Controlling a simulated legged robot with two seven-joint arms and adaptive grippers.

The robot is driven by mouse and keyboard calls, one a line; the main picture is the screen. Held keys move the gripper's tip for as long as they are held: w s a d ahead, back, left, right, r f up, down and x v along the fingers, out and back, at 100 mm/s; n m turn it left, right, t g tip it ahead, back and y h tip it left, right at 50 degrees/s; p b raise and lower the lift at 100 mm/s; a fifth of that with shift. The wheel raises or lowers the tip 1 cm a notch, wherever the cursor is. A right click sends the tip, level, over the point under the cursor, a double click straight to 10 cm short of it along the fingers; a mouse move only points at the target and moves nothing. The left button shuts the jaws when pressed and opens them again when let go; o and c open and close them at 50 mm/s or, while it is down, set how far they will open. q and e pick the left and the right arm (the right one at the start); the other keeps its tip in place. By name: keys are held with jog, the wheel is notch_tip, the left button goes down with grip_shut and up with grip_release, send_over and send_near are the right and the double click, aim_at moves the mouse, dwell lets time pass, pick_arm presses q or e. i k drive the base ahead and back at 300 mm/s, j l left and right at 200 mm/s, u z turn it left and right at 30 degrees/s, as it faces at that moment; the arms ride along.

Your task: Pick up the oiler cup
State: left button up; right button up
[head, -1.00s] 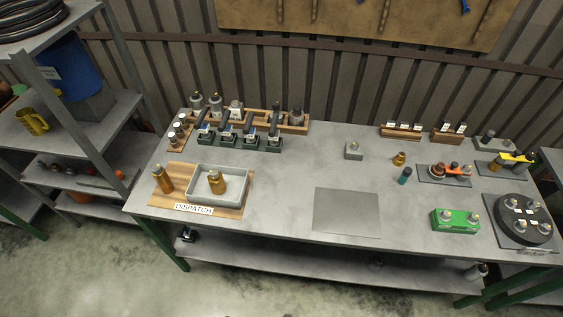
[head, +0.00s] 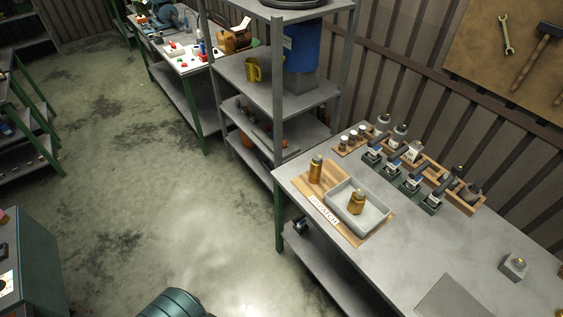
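I cannot tell for sure which thing is the oiler cup. A brass-coloured bottle-like piece with a light top (head: 357,203) stands in the grey tray (head: 341,213) on the wooden DISPATCH board (head: 312,187). A similar taller amber piece (head: 316,170) stands on the board beside the tray. A small brass-coloured bit (head: 560,314) is cut off at the lower right corner. Neither of my grippers is in view.
The grey workbench (head: 420,245) holds a row of dark green holders (head: 402,182), wooden racks and a grey block (head: 514,266). A metal shelf (head: 282,98) with a yellow jug (head: 252,70) and blue drum (head: 301,52) stands behind its left end. Floor at left is open.

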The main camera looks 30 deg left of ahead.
aim_at(315, 170)
jog(key=u, duration=0.75)
